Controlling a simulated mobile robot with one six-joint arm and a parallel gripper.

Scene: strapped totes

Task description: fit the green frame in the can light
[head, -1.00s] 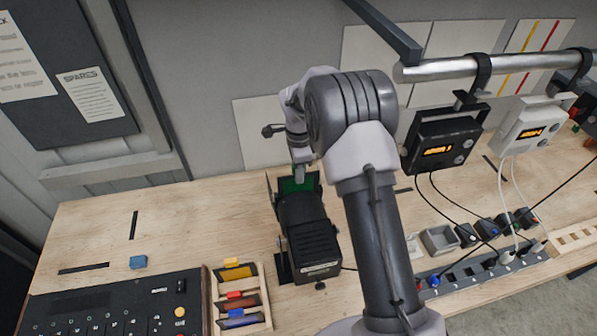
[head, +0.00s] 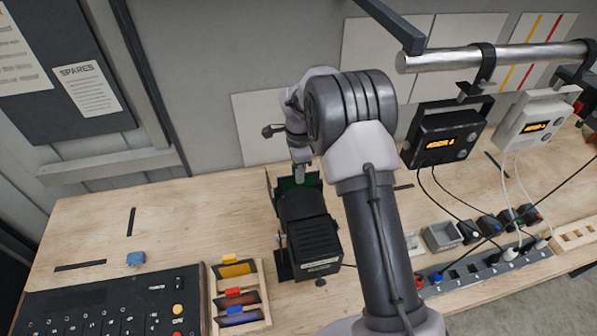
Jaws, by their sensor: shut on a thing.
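The can light (head: 312,240) is a black lamp housing lying on the wooden bench, with its open front end toward the wall. The green frame (head: 288,184) shows only as a narrow dark green strip at that front end, between the black side flaps. My gripper (head: 299,176) is directly above the front end, pointing down, and is shut on the green frame. The fingertips are small here and partly hidden by my arm. I cannot tell how deep the frame sits in the holder.
A wooden rack (head: 240,293) with yellow, red and blue frames stands left of the can light. A black control desk (head: 110,310) is at the front left. Black (head: 446,135) and white (head: 535,125) boxes hang from a rail at right, above a power strip (head: 485,268).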

